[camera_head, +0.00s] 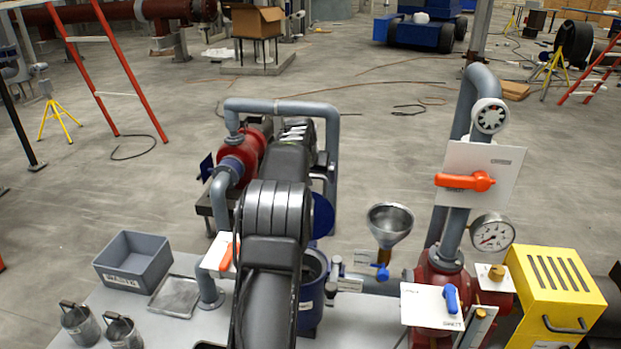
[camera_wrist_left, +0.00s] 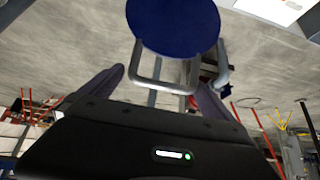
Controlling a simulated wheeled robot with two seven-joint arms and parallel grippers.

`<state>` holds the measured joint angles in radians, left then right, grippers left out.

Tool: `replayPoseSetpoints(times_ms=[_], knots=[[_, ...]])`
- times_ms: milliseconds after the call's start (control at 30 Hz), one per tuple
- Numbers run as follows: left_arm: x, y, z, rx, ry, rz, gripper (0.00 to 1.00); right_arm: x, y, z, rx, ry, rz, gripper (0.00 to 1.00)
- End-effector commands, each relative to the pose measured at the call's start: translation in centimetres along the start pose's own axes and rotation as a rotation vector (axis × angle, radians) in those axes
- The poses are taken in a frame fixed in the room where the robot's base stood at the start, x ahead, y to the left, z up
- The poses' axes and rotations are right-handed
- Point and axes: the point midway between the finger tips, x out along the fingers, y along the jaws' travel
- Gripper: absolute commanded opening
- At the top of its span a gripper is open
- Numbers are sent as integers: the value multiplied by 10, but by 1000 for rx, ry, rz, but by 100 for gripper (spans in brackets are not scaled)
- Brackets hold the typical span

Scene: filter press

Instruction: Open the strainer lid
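The blue strainer body (camera_head: 312,292) stands on the bench in the head view, partly behind my left arm, with its top open. A round blue disc, which looks like the strainer lid (camera_head: 323,214), stands upright above it, partly hidden by the arm. In the left wrist view, a blue disc (camera_wrist_left: 172,22) fills the top middle, beyond my left gripper (camera_wrist_left: 160,80). The gripper's fingers are spread, with nothing seen held between them. My right gripper is not in view.
Grey pipes (camera_head: 283,106) and a red pump (camera_head: 243,155) stand behind the arm. A metal funnel (camera_head: 390,222), a gauge (camera_head: 492,234) and a yellow box (camera_head: 553,292) are to the right. A grey bin (camera_head: 133,262) and two metal cups (camera_head: 122,332) are at left.

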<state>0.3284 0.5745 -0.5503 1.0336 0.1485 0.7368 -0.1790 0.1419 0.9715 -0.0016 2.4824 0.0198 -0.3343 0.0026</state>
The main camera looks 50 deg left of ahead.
Motion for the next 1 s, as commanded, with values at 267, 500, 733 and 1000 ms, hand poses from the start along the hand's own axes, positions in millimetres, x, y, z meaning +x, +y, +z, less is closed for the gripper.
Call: replayPoseSetpoints(times_ms=[267,500,733,1000], knots=[[-10,1,2,1,-3,1,100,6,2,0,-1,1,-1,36],[-47,2,1,2,1,3,100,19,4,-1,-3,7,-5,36],[-74,2,0,1,0,1,100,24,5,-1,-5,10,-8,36],[-77,1,-1,1,-1,0,100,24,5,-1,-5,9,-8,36]])
